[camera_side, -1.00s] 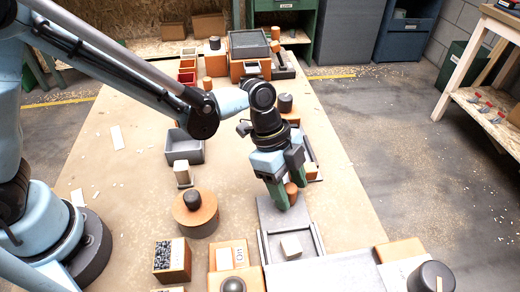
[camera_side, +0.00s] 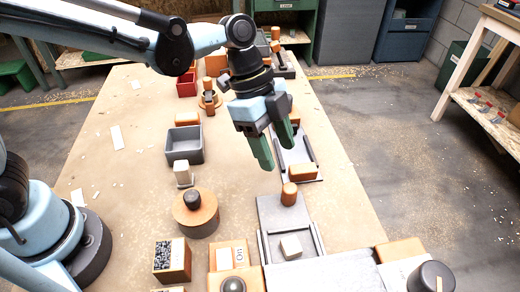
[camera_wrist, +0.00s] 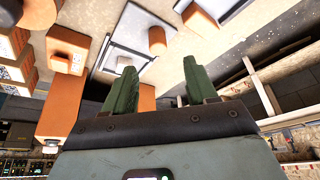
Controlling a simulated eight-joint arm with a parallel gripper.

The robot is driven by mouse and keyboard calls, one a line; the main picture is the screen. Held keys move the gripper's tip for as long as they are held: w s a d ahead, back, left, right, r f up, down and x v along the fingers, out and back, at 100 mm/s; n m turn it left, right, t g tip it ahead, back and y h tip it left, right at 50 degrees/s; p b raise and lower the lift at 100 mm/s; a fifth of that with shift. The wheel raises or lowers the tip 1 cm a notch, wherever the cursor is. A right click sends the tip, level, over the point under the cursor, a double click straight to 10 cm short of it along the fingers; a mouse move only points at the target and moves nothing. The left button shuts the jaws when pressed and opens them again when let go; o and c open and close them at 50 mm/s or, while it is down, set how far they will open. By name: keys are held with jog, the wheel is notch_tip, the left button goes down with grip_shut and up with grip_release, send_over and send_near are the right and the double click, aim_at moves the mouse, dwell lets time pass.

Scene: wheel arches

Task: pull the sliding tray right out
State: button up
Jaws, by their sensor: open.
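A grey sliding tray (camera_side: 275,212) lies between two low rails at the front right of the bench. An upright orange knob (camera_side: 289,194) stands on its far end, and its plate sticks out beyond the rails. A pale block (camera_side: 291,246) sits between the rails. My gripper (camera_side: 278,156) is open and empty, above and behind the knob, clear of it. In the wrist view its two green fingers (camera_wrist: 160,88) stand apart with nothing between them. An orange cylinder on a pale plate shows beyond them; I cannot tell if it is the same knob.
Another grey railed tray (camera_side: 293,150) with an orange block (camera_side: 302,172) lies behind. An orange round base (camera_side: 196,219) with a dark knob, an open grey box (camera_side: 184,155) and a box of dark bits (camera_side: 163,262) stand left. Bare bench lies at the far left.

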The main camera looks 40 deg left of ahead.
jog(key=shift+v, duration=1.1)
jog(key=s+a+n+t+y, duration=0.2)
jog(key=a+n+t, duration=0.1)
jog(key=a+n, duration=0.6)
jog(key=s+a+n+t+y, duration=0.2)
jog(key=s+a+n+t, duration=0.1)
jog(key=a+n, duration=0.6)
jog(key=a+t, duration=0.1)
jog(key=a, duration=0.2)
jog(key=shift+s+r, duration=0.3)
jog(key=shift+r, duration=0.05)
